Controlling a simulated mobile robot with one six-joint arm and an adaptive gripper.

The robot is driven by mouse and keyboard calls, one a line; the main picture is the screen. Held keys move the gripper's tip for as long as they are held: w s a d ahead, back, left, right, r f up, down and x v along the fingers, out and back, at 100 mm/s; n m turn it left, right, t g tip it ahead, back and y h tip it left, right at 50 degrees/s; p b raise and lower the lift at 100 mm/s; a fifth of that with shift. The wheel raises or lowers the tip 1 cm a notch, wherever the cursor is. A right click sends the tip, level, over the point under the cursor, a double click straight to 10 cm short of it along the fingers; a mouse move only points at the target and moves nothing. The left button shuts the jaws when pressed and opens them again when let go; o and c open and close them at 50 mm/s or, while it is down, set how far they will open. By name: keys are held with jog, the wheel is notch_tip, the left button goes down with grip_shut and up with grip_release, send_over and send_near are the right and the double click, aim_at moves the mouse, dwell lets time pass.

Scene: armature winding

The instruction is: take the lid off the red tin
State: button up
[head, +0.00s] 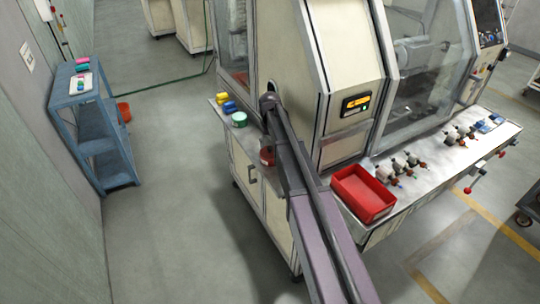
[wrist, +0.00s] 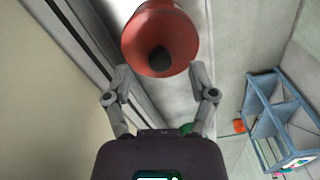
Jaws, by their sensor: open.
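The red tin (head: 267,156) stands on the narrow left ledge of the cream machine, partly hidden by my arm in the head view. In the wrist view, a round red top (wrist: 140,35) with a dark knob (wrist: 160,59) fills the upper middle; this looks like the tin with its lid on. My gripper (wrist: 161,74) is open and empty. Its two fingers stand either side of the knob's line, just short of the red rim in the picture. I cannot tell whether they touch it. The gripper is not clear in the head view.
A green tin (head: 239,120), a blue item (head: 229,107) and a yellow item (head: 222,98) share the ledge. A red bin (head: 362,194) sits on the front bench. A blue shelf (head: 88,120) stands by the left wall. The floor between is clear.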

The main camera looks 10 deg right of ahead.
jog(key=shift+f+b, duration=1.1)
jog(key=shift+f, duration=0.3)
grip_shut()
